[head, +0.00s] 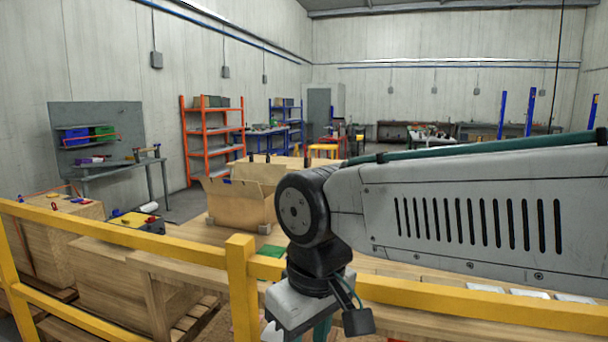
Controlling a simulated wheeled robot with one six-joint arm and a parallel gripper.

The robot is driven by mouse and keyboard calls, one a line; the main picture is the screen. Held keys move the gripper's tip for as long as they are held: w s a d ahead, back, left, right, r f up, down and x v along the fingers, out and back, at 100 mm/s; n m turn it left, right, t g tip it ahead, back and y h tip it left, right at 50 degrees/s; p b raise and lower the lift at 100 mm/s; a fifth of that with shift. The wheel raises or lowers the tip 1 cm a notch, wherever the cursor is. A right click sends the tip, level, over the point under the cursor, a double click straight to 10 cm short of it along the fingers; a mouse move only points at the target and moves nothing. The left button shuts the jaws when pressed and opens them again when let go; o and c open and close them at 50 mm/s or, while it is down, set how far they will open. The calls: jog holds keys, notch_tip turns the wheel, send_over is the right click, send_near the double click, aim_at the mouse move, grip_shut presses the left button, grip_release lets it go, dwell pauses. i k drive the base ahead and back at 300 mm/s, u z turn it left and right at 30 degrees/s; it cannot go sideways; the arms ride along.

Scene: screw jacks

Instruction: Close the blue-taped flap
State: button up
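An open cardboard box (240,208) stands on the wooden bench in the head view, left of my arm's wrist joint. Its flaps stand up or lean outward. A small blue mark (227,181) shows near its upper left rim; I cannot tell surely whether it is the tape on a flap. My arm hides the box's right side. My arm crosses the picture from the right and bends down at the wrist, in front of the box and nearer to me. The end of the arm runs out of the bottom edge, so the fingers do not show.
A yellow rail (242,262) crosses the foreground, with an upright post left of my wrist. A green object (271,250) lies on the bench near the box. Wooden crates (110,285) stand at lower left. An orange shelf (212,140) stands far behind.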

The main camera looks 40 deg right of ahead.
aim_at(248, 189)
jog(key=z, duration=0.65)
jog(key=k, duration=0.35)
jog(key=u, duration=1.5)
jog(key=i, duration=0.7)
jog(key=z, duration=0.95)
jog(key=i, duration=0.7)
jog(key=z, duration=0.7)
